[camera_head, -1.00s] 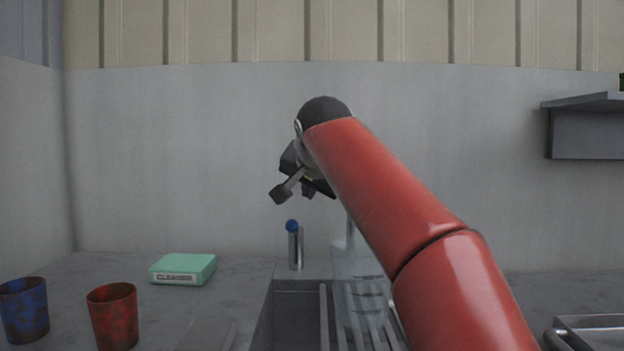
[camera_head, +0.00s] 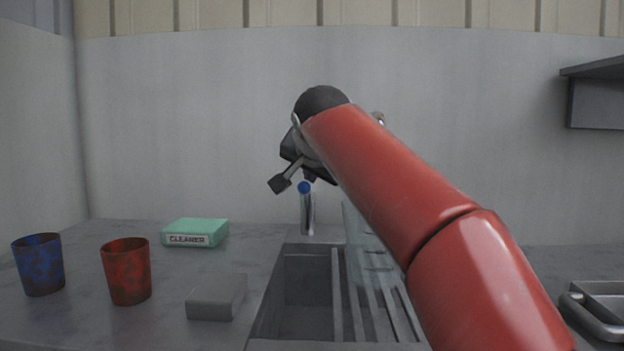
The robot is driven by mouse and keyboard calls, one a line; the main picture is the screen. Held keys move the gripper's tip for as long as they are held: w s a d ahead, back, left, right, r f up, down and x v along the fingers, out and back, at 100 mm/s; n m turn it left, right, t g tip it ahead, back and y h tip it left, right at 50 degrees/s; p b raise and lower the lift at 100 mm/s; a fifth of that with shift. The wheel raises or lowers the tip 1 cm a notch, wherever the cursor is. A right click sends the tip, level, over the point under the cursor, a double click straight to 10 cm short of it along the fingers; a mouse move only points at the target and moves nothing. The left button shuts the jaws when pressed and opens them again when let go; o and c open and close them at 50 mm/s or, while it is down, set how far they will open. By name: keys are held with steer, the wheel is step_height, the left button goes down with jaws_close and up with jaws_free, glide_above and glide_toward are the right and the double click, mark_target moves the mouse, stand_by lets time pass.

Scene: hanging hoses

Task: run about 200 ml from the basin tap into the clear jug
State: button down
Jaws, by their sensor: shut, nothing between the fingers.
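The basin (camera_head: 303,325) is sunk in the grey counter. Behind its back edge stands a short metal post with a blue top (camera_head: 307,212), part of the tap fittings. A small metal piece (camera_head: 378,117) shows above my arm, perhaps the top of the tap spout; the rest is hidden. The clear jug (camera_head: 355,230) stands at the slatted rack right of the basin bowl, largely hidden by my red arm. Its water level cannot be made out. My gripper (camera_head: 284,181) is shut and empty, in the air, appearing just above and left of the blue top.
A blue cup (camera_head: 39,265), a red cup (camera_head: 126,272), a grey block (camera_head: 217,298) and a green cleaner box (camera_head: 195,232) stand on the left counter. A metal tray (camera_head: 600,305) lies at the right. A shelf (camera_head: 595,100) juts from the wall at upper right.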

steer(key=f+t+b, duration=0.1)
steer(key=f+b, duration=0.1)
steer(key=b, duration=0.1)
steer(key=s+f+t+b, duration=0.1)
steer(key=f+b, duration=0.1)
steer(key=b, duration=0.1)
steer(key=shift+s, duration=0.1)
steer(key=shift+r, duration=0.15)
stand_by(2.7)
step_height(320, 180, up, 4)
steer(key=d+r+p, duration=0.1)
steer(key=d+p, duration=0.1)
steer(key=p, duration=0.2)
steer(key=s+b, duration=0.1)
steer(key=s, duration=0.8)
steer(key=shift+s+d+r, duration=0.3)
steer(key=shift+r, duration=0.1)
